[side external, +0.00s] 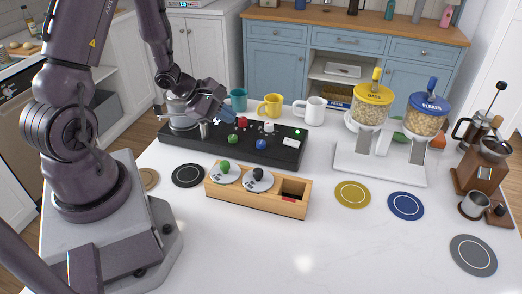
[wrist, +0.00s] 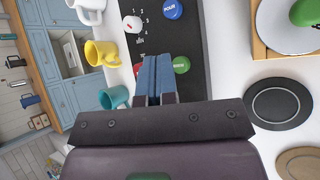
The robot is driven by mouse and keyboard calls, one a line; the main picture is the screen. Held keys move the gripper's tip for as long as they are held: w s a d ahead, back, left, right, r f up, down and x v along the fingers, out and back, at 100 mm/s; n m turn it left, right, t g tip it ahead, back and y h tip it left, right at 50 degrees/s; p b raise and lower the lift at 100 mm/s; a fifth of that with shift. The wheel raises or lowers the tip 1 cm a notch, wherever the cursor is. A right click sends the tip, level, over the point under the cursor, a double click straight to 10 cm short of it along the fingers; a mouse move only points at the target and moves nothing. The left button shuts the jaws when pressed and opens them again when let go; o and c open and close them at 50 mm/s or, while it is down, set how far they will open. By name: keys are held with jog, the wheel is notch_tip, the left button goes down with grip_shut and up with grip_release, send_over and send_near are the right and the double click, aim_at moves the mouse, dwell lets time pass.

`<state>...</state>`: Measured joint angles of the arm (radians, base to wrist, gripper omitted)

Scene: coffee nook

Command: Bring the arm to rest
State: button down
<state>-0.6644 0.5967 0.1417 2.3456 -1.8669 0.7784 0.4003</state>
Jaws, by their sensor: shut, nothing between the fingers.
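My gripper (side external: 219,113) is shut and empty. In the side external view it hangs over the left part of the black control panel (side external: 285,154), close to a red knob (side external: 242,121) and a metal pot (side external: 182,108). In the wrist view the closed blue fingers (wrist: 155,72) point at the panel, with a green button (wrist: 182,65) just to their right. The fingers partly hide the red knob. I cannot tell whether the fingertips touch the panel.
Teal (side external: 238,99), yellow (side external: 271,105) and white (side external: 310,111) mugs stand behind the panel. A wooden box (side external: 258,199) stands in front. Two grain dispensers (side external: 372,105) and a coffee grinder (side external: 485,165) are at the right.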

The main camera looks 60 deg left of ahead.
jog(key=s+d+r+m+g+h, duration=0.2)
jog(key=d+r+m+g, duration=0.1)
jog(key=d+r+m, duration=0.25)
jog(key=s+d+r+m+g+h, duration=0.1)
jog(key=s+d+r+m+g, duration=0.2)
jog(key=d+r+m, duration=0.3)
jog(key=s+d+r+m+t+y, duration=0.1)
jog(key=s+d+r+m+y, duration=0.1)
jog(key=r+m, duration=0.4)
jog(key=s+d+r+m+t+y, duration=0.2)
jog(key=s+d+r+m+y, duration=0.1)
jog(key=r+m, duration=0.3)
jog(key=shift+s+m, duration=0.55)
jog(key=shift+s, duration=0.15)
dwell(4.9)
